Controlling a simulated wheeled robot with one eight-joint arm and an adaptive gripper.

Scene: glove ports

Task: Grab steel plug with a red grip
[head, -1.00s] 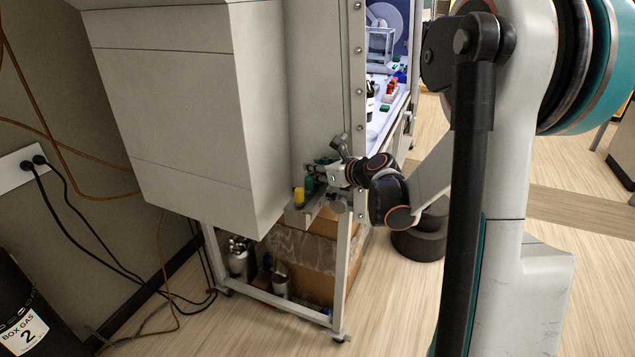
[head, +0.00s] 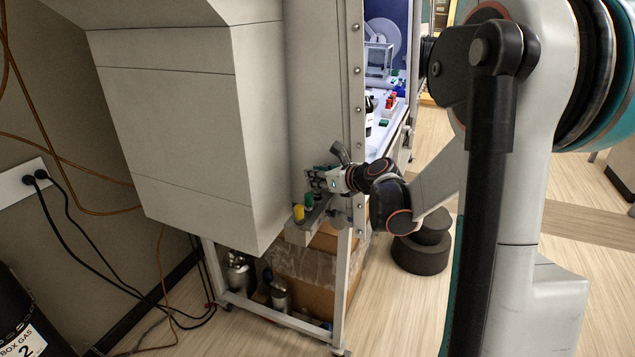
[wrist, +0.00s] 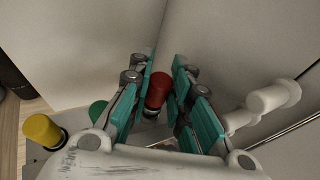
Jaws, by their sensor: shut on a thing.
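The steel plug with a red grip (wrist: 158,88) shows in the wrist view between the two teal-padded fingers of my gripper (wrist: 158,97). My gripper is shut on it. A dark collar shows under the red grip; its steel part is hidden. In the head view my gripper (head: 318,180) is above a small grey ledge (head: 296,236) on the cabinet's side, and the red grip cannot be made out. I cannot tell whether the plug is clear of the ledge. A yellow-gripped plug (head: 298,212) and a green-gripped plug (head: 308,201) stand on the ledge, left of my gripper.
The large grey cabinet (head: 190,130) rises close behind and left of the ledge. White cylindrical parts (wrist: 270,98) stick out right of my fingers in the wrist view. Metal canisters (head: 238,272) and a cardboard box (head: 305,275) sit below. Floor to the right is mostly clear.

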